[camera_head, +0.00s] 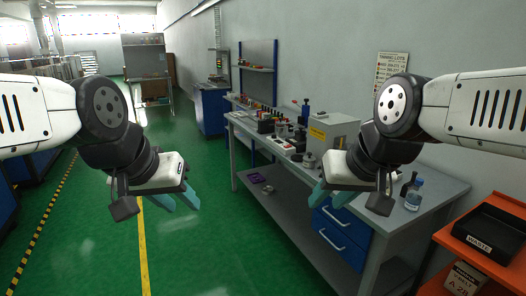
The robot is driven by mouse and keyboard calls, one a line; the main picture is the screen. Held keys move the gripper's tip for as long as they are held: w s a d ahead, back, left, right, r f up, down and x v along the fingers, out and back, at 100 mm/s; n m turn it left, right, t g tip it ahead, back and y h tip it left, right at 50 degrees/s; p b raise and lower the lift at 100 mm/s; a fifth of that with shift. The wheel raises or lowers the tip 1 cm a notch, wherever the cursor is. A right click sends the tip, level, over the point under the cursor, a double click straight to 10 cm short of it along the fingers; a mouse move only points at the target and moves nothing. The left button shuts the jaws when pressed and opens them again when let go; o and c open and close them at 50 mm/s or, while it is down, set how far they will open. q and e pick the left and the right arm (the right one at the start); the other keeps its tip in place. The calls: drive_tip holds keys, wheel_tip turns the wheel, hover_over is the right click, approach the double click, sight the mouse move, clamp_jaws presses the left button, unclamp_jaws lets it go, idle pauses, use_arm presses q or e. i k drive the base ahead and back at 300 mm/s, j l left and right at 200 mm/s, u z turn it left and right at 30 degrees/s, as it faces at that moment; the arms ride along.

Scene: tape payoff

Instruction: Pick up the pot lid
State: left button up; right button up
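I cannot clearly make out a pot lid. A small grey round metal item (309,161) stands on the workbench (245,123) just left of my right gripper; whether it is a lid is too small to tell. My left gripper (179,201) hangs over the green floor, left of the workbench, with its teal fingers apart and nothing between them. My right gripper (331,195) is in front of the workbench in the view, its teal fingers apart and empty. It hides part of the bench top.
A grey box machine (333,132) and several small items crowd the bench. A bottle with blue liquid (413,194) stands near its right end. A black waste tray (484,240) sits on an orange stand at right. The green floor at left is clear.

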sight(300, 132)
drive_tip(key=i+j+z, duration=0.1)
drive_tip(key=i, duration=0.8)
drive_tip(key=i+j+z, duration=0.15)
drive_tip(key=i, duration=0.75)
drive_tip(key=i+j+z, duration=0.2)
drive_tip(key=i+z, duration=0.2)
drive_tip(key=i, duration=0.15)
drive_tip(key=i+j+z, duration=0.4)
drive_tip(key=i, duration=0.1)
